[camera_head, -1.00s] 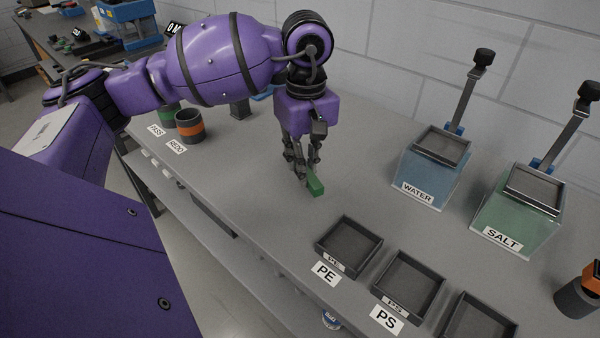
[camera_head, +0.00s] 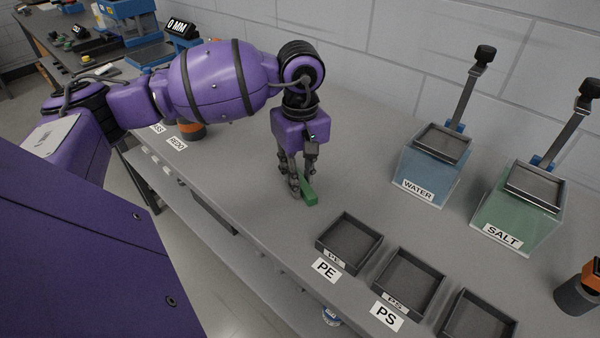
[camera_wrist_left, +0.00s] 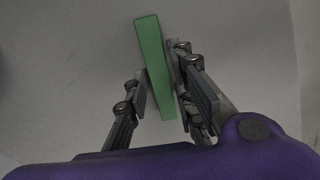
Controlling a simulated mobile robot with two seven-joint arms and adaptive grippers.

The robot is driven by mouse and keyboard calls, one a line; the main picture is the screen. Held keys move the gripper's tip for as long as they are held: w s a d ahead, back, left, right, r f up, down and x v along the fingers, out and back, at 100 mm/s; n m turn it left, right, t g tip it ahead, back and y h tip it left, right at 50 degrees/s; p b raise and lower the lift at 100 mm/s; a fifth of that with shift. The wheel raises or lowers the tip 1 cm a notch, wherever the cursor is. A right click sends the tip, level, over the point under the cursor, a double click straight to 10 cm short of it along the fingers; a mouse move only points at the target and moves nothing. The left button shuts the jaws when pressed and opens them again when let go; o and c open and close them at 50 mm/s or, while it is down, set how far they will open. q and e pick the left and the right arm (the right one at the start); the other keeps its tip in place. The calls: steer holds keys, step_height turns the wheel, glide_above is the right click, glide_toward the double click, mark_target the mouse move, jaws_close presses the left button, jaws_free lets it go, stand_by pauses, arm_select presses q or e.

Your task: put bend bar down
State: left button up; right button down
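The bend bar is a short green bar (camera_head: 309,195) at the fingertips of my left gripper (camera_head: 301,190), low over the bare grey bench behind the PE tray. In the left wrist view the bar (camera_wrist_left: 154,65) runs lengthwise between the two fingers (camera_wrist_left: 158,72), slightly slanted. The fingers are close on both sides of it and look shut on it. Whether the bar's underside touches the bench I cannot tell. My right gripper is not in view.
Black trays labelled PE (camera_head: 349,243) and PS (camera_head: 409,283) stand at the bench front, with another beside them. WATER (camera_head: 428,170) and SALT (camera_head: 514,210) tanks stand at the right. An orange-banded cup (camera_head: 192,131) is at the left. Bench around the gripper is clear.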

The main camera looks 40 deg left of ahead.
arm_select(q)
steer(key=shift+o, duration=0.7)
steer(key=shift+r, duration=0.25)
step_height(320, 180, up, 12)
